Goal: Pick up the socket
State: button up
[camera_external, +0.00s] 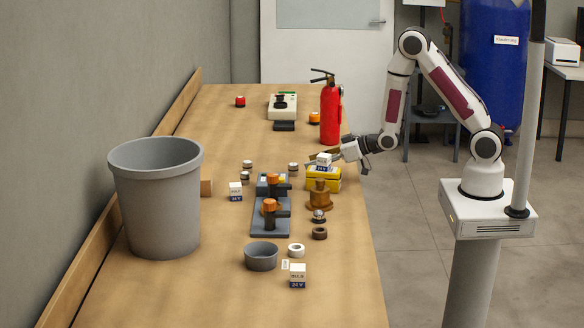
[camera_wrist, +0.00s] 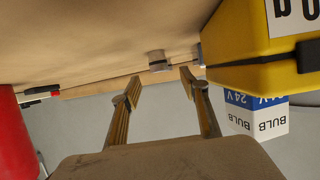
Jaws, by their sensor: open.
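My gripper (camera_external: 340,155) is at the table's right edge, beside the yellow box, its fingers pointing left over the table. In the wrist view my gripper (camera_wrist: 158,85) is open, with nothing between its fingers. Small round grey-and-white pieces look like sockets, but I cannot tell which one is meant. One such piece (camera_external: 293,167) stands left of the yellow box (camera_external: 323,180). Two more, an upper one (camera_external: 247,164) and a lower one (camera_external: 246,174), stand farther left. In the wrist view a small grey cylinder (camera_wrist: 157,60) shows beyond and between the fingertips.
A bulb box (camera_external: 323,160) sits on the yellow box, close to my gripper. A red extinguisher (camera_external: 330,113) stands behind. Pump-like parts (camera_external: 270,215), a brown fitting (camera_external: 319,195) and a grey bowl (camera_external: 261,257) are nearer the front. A large grey bin (camera_external: 158,205) is left.

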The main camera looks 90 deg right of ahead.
aim_at(296, 165)
jog(key=shift+x, duration=1.25)
jog(key=shift+w, duration=0.1)
jog(key=shift+x, duration=2.55)
jog(key=shift+d+r, duration=0.1)
jog(key=shift+r, duration=0.1)
grip_shut()
